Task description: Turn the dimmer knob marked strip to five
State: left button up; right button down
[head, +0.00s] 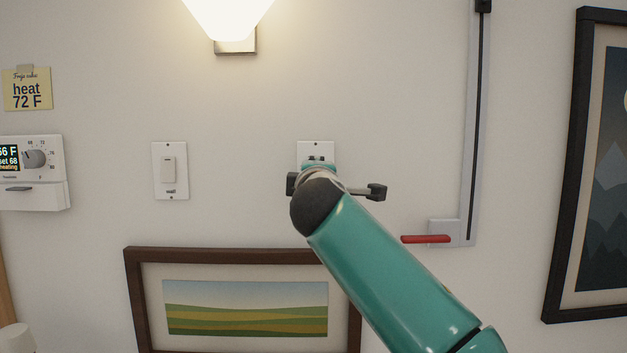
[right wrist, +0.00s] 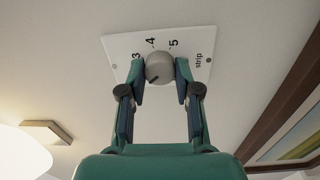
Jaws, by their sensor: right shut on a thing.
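The dimmer knob (right wrist: 159,66) is a round grey knob on a white wall plate (right wrist: 120,47), which also shows in the head view (head: 306,149). The plate carries the word strip and the numbers 3, 4 and 5; other numbers are hidden. A dark mark on the knob points to the lower left in the right wrist view, away from 5. My right gripper (right wrist: 160,72) is shut on the knob, one finger on each side; in the head view its wrist and arm (head: 319,164) hide the knob. My left gripper is not in view.
A light switch (head: 169,171) and a thermostat (head: 40,190) are on the wall to the left. A lit lamp (head: 236,40) hangs above. A framed landscape (head: 130,290) is below. A grey rail (head: 467,150) with a red handle (head: 426,239) is at right.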

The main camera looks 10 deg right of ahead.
jog(key=shift+f+m+g, duration=0.1)
jog(key=shift+m+g, duration=0.3)
jog(key=shift+m, duration=16.2)
jog(key=shift+f, duration=0.1)
jog(key=c, duration=0.8)
grip_release()
jog(key=shift+r, duration=0.2)
